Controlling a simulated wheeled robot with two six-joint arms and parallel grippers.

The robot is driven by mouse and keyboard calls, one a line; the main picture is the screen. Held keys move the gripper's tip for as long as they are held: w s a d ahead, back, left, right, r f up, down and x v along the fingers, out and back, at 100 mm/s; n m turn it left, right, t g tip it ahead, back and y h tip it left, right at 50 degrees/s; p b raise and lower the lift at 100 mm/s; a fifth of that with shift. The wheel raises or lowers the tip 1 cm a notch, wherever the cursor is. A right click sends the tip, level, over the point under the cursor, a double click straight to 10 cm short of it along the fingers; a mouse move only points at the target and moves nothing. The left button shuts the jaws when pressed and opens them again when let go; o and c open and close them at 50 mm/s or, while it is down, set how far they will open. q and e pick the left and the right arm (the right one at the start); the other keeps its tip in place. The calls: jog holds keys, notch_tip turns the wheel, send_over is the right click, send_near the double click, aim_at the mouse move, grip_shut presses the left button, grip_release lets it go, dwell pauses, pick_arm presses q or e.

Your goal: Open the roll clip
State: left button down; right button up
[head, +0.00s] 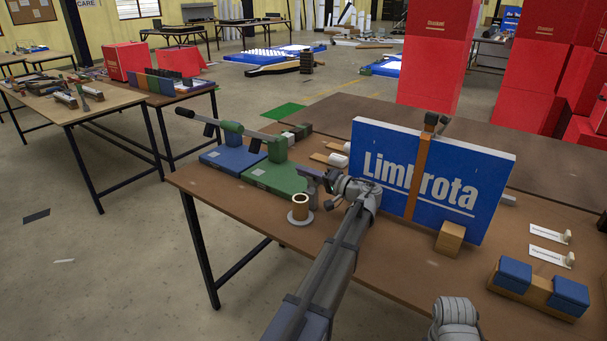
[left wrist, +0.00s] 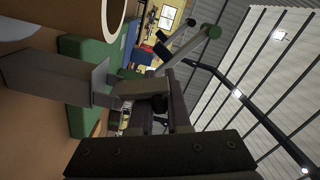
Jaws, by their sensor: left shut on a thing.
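My left gripper (head: 322,178) is low over the wooden table, beside the right end of the green base. In the left wrist view its dark jaws (left wrist: 166,108) are shut on a small grey-brown tab (left wrist: 138,88), which joins a grey upright bracket (left wrist: 98,82); this looks like the roll clip. The bracket also shows in the head view (head: 311,196), below the jaws and partly hidden by them.
A blue base (head: 233,159) and green base (head: 274,178) carry posts and a long grey bar with a dark handle (head: 185,112). A blue Limbrota lightbox panel (head: 470,182) stands at right, with a wooden block (head: 450,239) before it. The table's front left is clear.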

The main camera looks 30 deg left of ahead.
pick_arm(q)
jog(key=shift+f+m, duration=0.15)
jog(key=shift+m, duration=0.15)
jog(key=c, duration=0.9)
grip_release()
jog(key=shift+w+d, duration=0.1)
jog(key=d, duration=0.7)
jog(key=shift+s+d, duration=0.35)
